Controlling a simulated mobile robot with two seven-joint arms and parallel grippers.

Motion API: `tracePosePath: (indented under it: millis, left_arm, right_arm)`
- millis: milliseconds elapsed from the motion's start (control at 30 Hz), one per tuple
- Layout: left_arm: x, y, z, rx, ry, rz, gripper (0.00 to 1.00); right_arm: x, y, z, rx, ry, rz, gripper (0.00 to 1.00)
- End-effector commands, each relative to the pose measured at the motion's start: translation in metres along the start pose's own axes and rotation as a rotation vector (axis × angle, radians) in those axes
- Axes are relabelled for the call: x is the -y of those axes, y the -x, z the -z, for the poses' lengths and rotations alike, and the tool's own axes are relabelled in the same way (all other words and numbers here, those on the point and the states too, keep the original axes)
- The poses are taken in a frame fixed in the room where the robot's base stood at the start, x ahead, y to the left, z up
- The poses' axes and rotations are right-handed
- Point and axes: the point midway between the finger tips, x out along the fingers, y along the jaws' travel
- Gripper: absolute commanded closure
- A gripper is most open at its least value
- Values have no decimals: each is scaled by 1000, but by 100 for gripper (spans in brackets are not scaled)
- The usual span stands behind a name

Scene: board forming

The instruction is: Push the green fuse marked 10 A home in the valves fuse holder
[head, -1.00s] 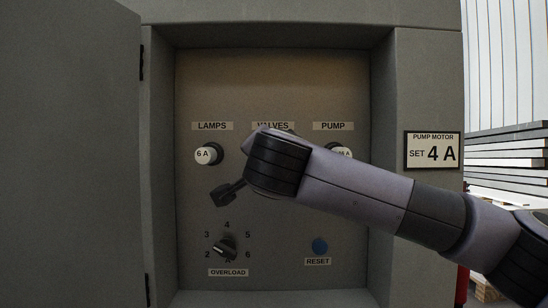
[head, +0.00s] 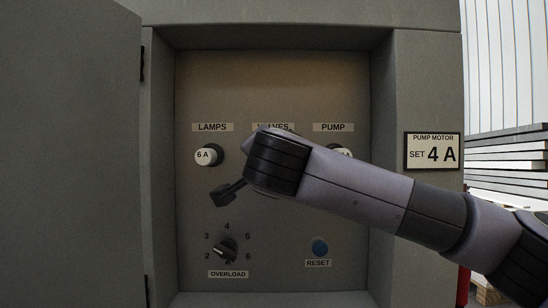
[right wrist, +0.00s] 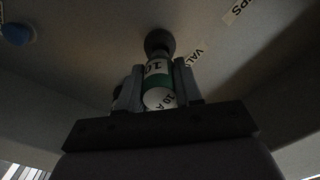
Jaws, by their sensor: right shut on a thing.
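The green fuse marked 10 A (right wrist: 157,82) shows in the right wrist view, a cylinder with a green band and white marked parts. My right gripper (right wrist: 159,70) is shut on it, one finger on each side. The fuse's far end lines up with the black round valves fuse holder (right wrist: 158,42) and appears to meet its mouth; how deep it sits I cannot tell. In the head view my right arm covers the holder and fuse, and only part of the VALVES label (head: 272,127) shows. My left gripper is not in view.
The lamps holder with a white 6 A fuse (head: 206,155) is at left. The pump fuse (head: 344,153) is partly behind my arm. Below are the overload dial (head: 227,248) and blue reset button (head: 319,247). Cabinet walls surround the panel; its door (head: 70,150) stands open left.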

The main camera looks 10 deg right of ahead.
Motion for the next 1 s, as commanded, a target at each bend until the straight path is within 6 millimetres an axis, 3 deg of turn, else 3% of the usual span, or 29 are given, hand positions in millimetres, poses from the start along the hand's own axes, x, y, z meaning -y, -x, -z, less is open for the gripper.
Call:
tracePosePath:
  millis: [1000]
  left_arm:
    - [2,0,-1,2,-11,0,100]
  right_arm:
    - [0,-11,0,0,-1,0,96]
